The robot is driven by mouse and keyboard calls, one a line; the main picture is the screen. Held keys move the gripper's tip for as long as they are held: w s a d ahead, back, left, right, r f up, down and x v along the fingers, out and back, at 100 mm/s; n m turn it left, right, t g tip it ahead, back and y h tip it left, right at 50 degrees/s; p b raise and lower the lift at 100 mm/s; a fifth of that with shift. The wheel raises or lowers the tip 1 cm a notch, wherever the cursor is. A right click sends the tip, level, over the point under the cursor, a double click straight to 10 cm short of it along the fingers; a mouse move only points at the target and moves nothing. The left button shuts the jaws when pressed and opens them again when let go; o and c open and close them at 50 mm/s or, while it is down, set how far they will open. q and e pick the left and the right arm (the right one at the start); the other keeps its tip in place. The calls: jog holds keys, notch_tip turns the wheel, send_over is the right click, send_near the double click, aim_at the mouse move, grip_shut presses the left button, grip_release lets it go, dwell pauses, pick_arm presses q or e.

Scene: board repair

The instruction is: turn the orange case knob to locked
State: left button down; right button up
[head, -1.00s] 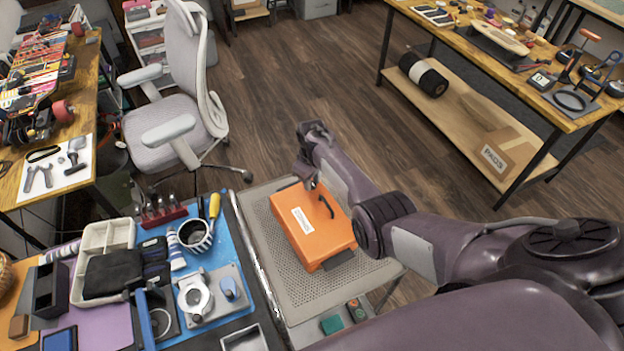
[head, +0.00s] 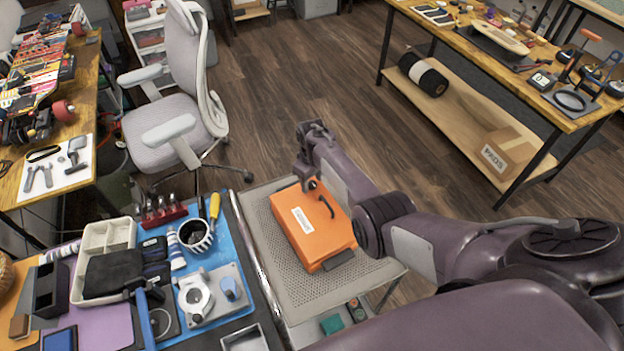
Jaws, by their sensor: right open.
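The orange case (head: 308,238) lies flat on a grey perforated tabletop (head: 283,285). It has a white label and a dark handle on top, and a dark part on its near side. I cannot make out its knob or which way it is turned. My right gripper (head: 308,186) is at the far edge of the case, over its far left part. It is open; its fingers are small and partly hidden by my arm, and I cannot tell whether they touch the case. My left gripper is not in view.
A wooden workbench (head: 560,115) is at the far right. The floor between is clear.

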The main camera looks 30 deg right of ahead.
aim_at(312, 183)
jog(key=shift+r, duration=3.9)
jog(key=shift+s+f, duration=0.1)
